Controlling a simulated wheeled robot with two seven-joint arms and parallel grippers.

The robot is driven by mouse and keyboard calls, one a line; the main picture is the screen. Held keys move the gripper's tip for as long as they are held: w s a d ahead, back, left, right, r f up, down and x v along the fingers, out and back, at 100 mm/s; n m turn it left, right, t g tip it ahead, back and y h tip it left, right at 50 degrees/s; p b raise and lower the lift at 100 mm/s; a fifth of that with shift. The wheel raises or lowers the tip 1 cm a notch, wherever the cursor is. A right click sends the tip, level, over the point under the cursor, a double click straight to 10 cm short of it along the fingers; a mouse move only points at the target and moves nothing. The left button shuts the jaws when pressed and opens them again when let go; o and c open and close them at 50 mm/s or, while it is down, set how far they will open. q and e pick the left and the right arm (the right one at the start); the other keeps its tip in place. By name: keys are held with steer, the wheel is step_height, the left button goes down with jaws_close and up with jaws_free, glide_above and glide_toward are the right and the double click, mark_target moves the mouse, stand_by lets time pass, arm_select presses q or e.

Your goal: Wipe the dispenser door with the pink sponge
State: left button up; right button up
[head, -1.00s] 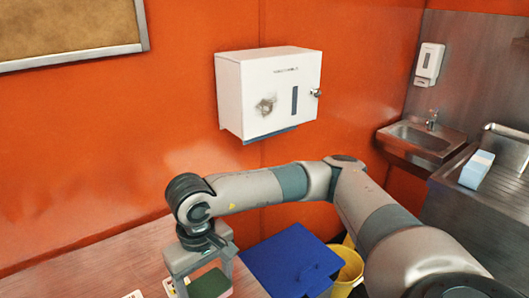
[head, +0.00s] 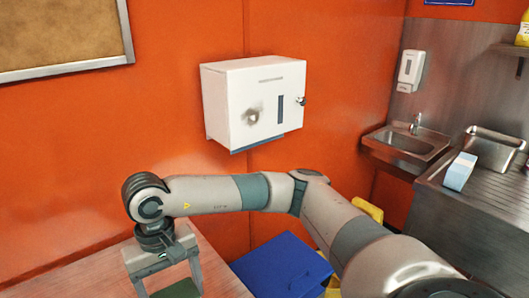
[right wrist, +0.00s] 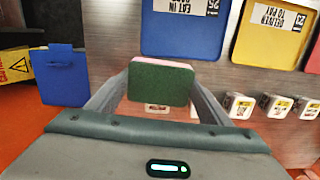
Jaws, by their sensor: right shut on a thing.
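The white dispenser (head: 222,108) hangs on the orange wall in the head view. Its door (head: 268,98) is shut, with a grey smudge (head: 253,115) left of a dark vertical window and a lock at the right edge. My right gripper (head: 172,284) is low at the left, over the table and well below the dispenser. It is shut on the sponge, whose green face (right wrist: 158,85) and thin pink top edge show between the fingers in the right wrist view. My left gripper is in neither view.
The table (head: 85,275) is at lower left. A blue lid or panel (head: 280,268) lies below the dispenser. Blue (right wrist: 185,28) and yellow (right wrist: 272,38) labelled trays and several small labelled blocks (right wrist: 238,105) are near the gripper. A sink (head: 405,143) is at right.

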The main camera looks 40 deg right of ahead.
steer(key=w+a+r+m+g+y, duration=0.2)
steer(key=w+a+r+m, duration=0.2)
steer(key=w+r+m, duration=0.15)
steer(key=w+d+r+m+t+y+p, duration=0.1)
steer(key=w+d+r+m+t+y, duration=0.3)
steer(key=r+m, duration=0.35)
steer(key=w+d+r+m+t+y+p, duration=0.1)
steer(key=w+d+r+m+t+y, duration=0.4)
steer(key=m, duration=0.3)
steer(key=m+t+h, duration=1.2)
steer(key=m+h, duration=0.1)
steer(key=m, duration=0.1)
glide_toward(240, 117)
steer(key=s, duration=0.2)
steer(key=shift+w+a+r+p, duration=0.1)
steer(key=shift+w+a+p, duration=0.05)
steer(key=shift+a+p, duration=0.15)
steer(key=shift+w, duration=0.1)
steer(key=shift+w+d, duration=0.2)
steer(key=shift+w, duration=1.25)
steer(key=shift+w+d, duration=0.2)
steer(key=shift+w, duration=1.3)
steer(key=shift+w+d, duration=0.1)
steer(key=shift+w, duration=0.8)
